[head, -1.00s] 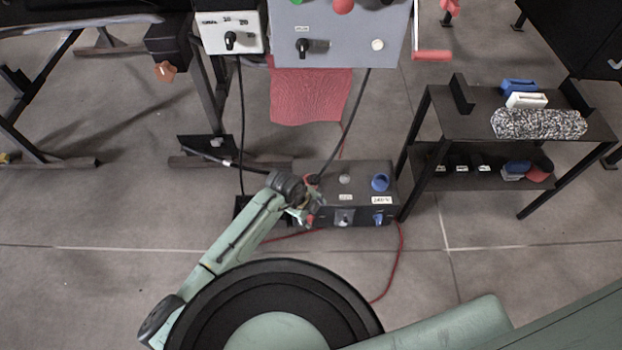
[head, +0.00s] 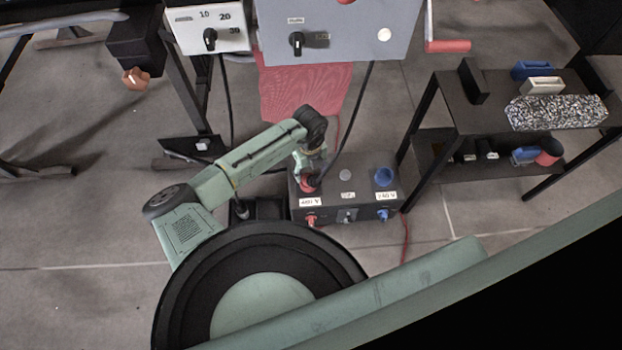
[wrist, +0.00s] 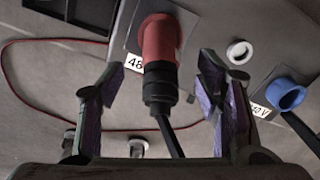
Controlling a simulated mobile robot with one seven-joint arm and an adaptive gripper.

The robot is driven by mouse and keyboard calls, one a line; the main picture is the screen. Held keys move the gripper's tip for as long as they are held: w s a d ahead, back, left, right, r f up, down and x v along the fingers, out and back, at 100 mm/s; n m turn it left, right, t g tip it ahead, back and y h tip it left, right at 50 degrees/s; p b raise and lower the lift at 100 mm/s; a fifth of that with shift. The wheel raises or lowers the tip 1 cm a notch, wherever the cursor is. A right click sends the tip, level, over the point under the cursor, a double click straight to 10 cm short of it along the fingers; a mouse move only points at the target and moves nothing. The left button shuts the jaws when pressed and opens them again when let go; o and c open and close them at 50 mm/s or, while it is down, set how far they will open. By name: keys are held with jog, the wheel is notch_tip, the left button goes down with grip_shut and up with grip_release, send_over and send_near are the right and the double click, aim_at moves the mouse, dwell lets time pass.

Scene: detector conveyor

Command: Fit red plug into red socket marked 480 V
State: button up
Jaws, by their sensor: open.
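The red plug (wrist: 160,45) has a black rear end with a black cable and stands at the red socket by the label starting "48" in the wrist view. The red part also shows in the head view (head: 308,184) on the dark socket box (head: 330,184), above the 480 V label (head: 310,202). The plug looks lined up with the socket; how deep it sits I cannot tell. My gripper (wrist: 161,74) is open, its two fingers on either side of the plug's black rear end with gaps. In the head view my gripper (head: 311,164) is just above the plug.
On the same box are a grey-white round socket (head: 346,174) and a blue socket (head: 384,176). A red switch (head: 311,220) and a blue switch (head: 383,215) are on its front. A black shelf (head: 440,125) stands to the right. A grey control panel (head: 340,35) is behind.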

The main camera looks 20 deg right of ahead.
jog(key=shift+f, duration=2.8)
jog(key=shift+c, duration=0.3)
grip_shut()
jog(key=shift+r, duration=0.1)
jog(key=shift+r, duration=0.5)
jog(key=shift+s+d+r, duration=0.15)
jog(key=shift+s+r, duration=0.15)
jog(key=shift+r, duration=0.35)
jog(key=shift+s+d+r, duration=0.1)
jog(key=shift+s+r, duration=0.15)
jog(key=shift+r, duration=0.35)
jog(key=s+d, duration=0.2)
jog(key=s, duration=0.5)
jog(key=s+d+r, duration=0.1)
jog(key=s+d, duration=0.1)
jog(key=s, duration=0.5)
jog(key=shift+d+r, duration=0.2)
jog(key=shift+d, duration=0.1)
